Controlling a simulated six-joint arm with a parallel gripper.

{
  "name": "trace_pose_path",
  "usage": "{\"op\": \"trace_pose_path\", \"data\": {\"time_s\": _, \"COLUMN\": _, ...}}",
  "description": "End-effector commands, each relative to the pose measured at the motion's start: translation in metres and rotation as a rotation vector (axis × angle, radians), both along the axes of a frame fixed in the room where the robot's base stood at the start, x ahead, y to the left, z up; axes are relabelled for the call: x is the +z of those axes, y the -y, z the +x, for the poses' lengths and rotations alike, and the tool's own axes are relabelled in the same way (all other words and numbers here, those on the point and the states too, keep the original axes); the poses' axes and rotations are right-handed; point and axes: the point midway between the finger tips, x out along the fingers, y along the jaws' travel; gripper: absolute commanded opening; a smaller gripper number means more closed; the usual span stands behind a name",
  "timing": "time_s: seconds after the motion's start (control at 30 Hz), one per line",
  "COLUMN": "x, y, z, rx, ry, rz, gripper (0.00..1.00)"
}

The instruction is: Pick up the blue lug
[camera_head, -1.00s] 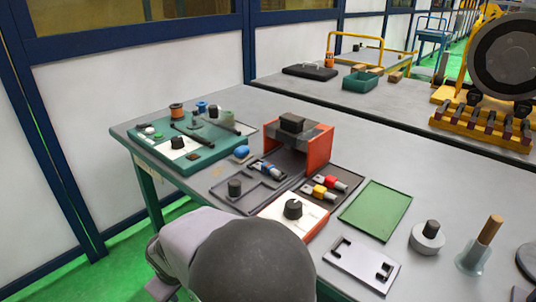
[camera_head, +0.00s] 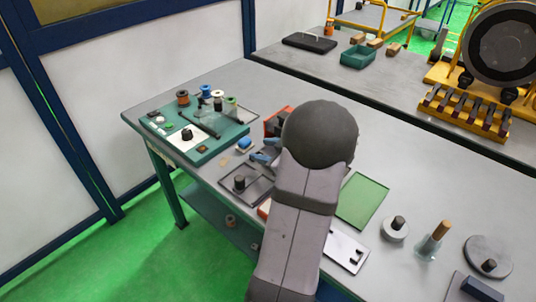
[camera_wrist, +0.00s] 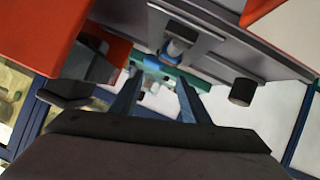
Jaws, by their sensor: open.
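In the wrist view, the blue lug (camera_wrist: 175,48), with a pale metal end, appears in a dark slotted tray (camera_wrist: 215,62), beyond my fingertips. My gripper (camera_wrist: 160,82) is open, its two dark blue fingers spread with nothing held between them. The lug and fingertips look apart, though the depth is hard to judge. In the head view, my arm covers most of the lug area. The red and yellow lugs are hidden behind my arm.
An orange-red gantry stand (camera_head: 274,121) is close to my gripper; its red sides fill two corners of the wrist view. A teal fixture (camera_head: 222,145) is at left, a green mat (camera_head: 361,201) at right.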

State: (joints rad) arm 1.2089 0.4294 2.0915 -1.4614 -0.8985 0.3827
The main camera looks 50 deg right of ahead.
Motion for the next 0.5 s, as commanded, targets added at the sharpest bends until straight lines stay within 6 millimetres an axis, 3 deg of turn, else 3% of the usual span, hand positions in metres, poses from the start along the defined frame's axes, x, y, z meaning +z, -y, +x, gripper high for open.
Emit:
{"op": "trace_pose_path", "data": {"time_s": 0.03, "x": 0.0, "y": 0.004, "z": -0.022, "rx": -0.02, "ry": 0.013, "rz": 0.051, "gripper": 0.42}}
{"op": "trace_pose_path", "data": {"time_s": 0.2, "x": -0.002, "y": 0.002, "z": -0.067, "rx": -0.047, "ry": 0.066, "rz": 0.185, "gripper": 0.42}}
{"op": "trace_pose_path", "data": {"time_s": 0.33, "x": -0.002, "y": -0.002, "z": -0.088, "rx": -0.058, "ry": 0.095, "rz": 0.253, "gripper": 0.42}}
{"op": "trace_pose_path", "data": {"time_s": 0.5, "x": -0.002, "y": -0.004, "z": -0.098, "rx": -0.062, "ry": 0.113, "rz": 0.286, "gripper": 0.42}}
